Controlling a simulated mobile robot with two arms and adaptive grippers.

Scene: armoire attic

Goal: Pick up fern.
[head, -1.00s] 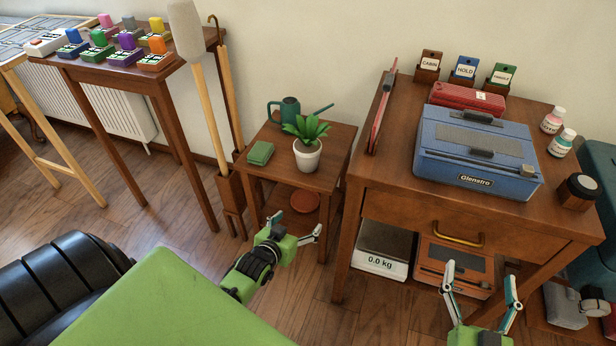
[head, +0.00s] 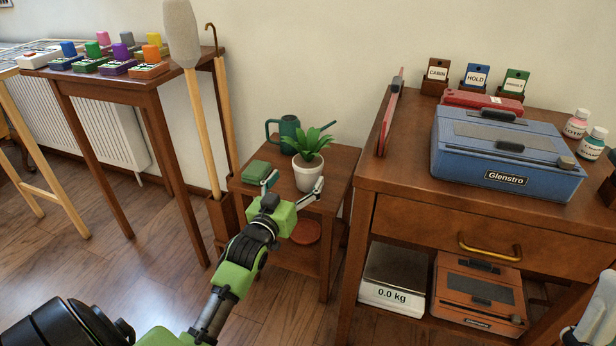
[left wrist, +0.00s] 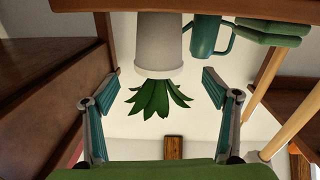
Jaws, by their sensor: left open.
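The fern (head: 309,146) is a small green leafy plant in a white pot (head: 306,174). It stands upright on top of a small brown side table (head: 336,166). My left gripper (head: 290,186) is open and empty at the table's front edge, just in front of the pot and slightly below it. In the left wrist view, which looks upside down, the leaves (left wrist: 156,99) and pot (left wrist: 158,45) appear centred between the spread fingertips (left wrist: 162,82); no contact shows.
A long-handled tool (head: 204,125) leans at the left. A larger desk (head: 400,213) with a blue case (head: 505,160) borders the right. A terracotta dish (head: 306,232) sits below.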

